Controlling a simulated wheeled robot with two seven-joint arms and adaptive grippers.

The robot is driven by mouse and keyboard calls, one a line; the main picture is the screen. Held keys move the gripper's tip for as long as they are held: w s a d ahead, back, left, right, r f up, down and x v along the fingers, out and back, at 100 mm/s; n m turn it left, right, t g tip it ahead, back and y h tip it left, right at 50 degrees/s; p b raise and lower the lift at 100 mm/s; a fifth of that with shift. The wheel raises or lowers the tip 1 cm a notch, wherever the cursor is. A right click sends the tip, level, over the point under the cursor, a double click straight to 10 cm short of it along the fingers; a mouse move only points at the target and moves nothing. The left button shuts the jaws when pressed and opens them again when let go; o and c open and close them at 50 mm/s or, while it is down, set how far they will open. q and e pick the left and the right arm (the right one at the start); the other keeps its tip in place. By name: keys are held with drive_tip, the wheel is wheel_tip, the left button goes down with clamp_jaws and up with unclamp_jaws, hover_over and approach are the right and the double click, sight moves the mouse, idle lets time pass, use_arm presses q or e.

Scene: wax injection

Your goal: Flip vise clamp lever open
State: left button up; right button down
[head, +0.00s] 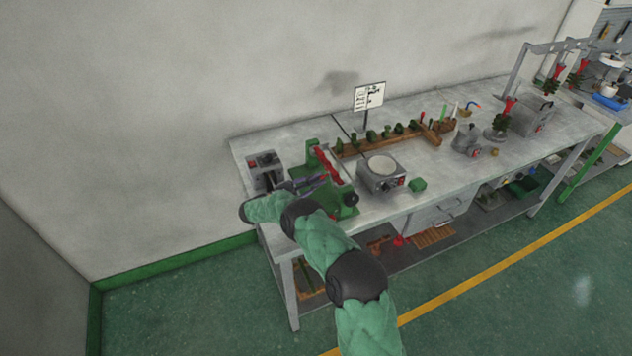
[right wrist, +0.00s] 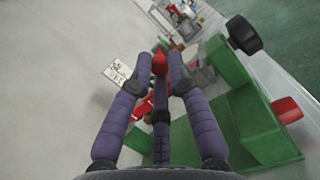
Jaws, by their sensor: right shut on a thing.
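The green vise (head: 345,200) sits near the left end of the workbench, with red parts (head: 328,167) along it. In the head view my right gripper (head: 318,181) is at the vise, reaching over it from the left. The gripper is shut on the lever; the exact contact is hard to see. The green vise body (right wrist: 224,112) lies to the right. My left gripper is not in view.
A grey box with controls (head: 264,168) stands left of the vise. A sign (head: 369,97) and a wooden rack (head: 385,140) are behind. The wall is close behind the bench.

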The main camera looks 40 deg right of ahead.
drive_tip(key=shift+d, duration=0.15)
drive_tip(key=c, duration=1.4)
unclamp_jaws()
drive_tip(key=shift+c, duration=0.2)
drive_tip(key=shift+o, duration=1.3)
drive_tip(key=shift+d, duration=0.15)
drive_tip(key=shift+a, duration=0.2)
drive_tip(key=v, duration=0.7)
drive_tip(key=shift+w+a+f, duration=0.1)
drive_tip(key=shift+f, duration=0.05)
